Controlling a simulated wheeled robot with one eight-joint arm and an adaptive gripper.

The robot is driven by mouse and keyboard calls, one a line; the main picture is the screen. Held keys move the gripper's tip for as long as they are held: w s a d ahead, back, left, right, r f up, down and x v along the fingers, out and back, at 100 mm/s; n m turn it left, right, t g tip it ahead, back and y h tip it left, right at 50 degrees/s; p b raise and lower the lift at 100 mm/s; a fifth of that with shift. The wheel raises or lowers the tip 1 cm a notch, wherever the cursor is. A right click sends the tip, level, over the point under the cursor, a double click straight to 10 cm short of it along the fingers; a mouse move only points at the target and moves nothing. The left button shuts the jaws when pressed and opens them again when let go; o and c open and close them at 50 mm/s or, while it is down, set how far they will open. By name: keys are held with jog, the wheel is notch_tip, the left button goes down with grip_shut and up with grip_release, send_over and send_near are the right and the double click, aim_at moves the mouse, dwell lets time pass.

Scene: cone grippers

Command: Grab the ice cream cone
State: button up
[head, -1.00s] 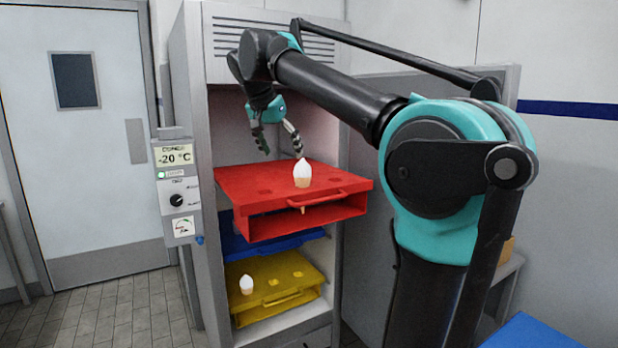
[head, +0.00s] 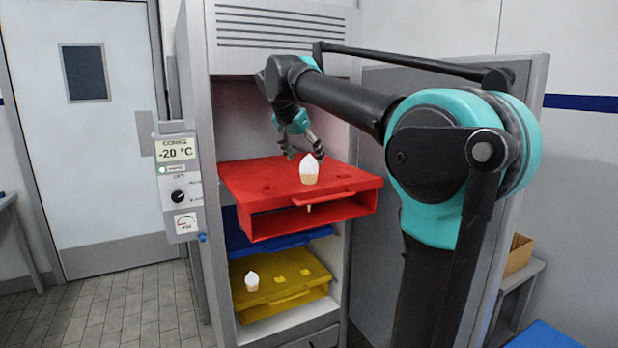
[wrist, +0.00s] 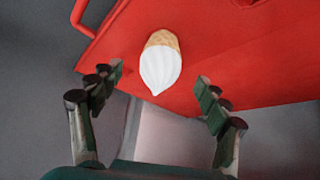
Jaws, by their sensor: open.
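An ice cream cone (head: 310,170) with a white swirl top stands upright in the red tray (head: 258,207), near its front handle. In the wrist view the cone (wrist: 160,68) shows its white top and tan wafer rim against the red tray (wrist: 235,40), between and beyond the fingers. My gripper (head: 305,154) is above the back part of the red tray, behind the cone in the head view. In the wrist view my gripper (wrist: 160,88) is open and empty, with a finger to each side of the cone and apart from it.
The red tray juts from an open freezer cabinet (head: 195,100). Below are a blue tray (head: 232,238) and a yellow tray (head: 290,295) holding another cone (head: 252,281). The freezer door (head: 520,90) stands open at right. A cardboard box (head: 519,253) sits behind my arm.

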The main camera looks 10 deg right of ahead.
aim_at(309, 169)
jog(key=shift+x, duration=2.95)
jog(key=c, duration=1)
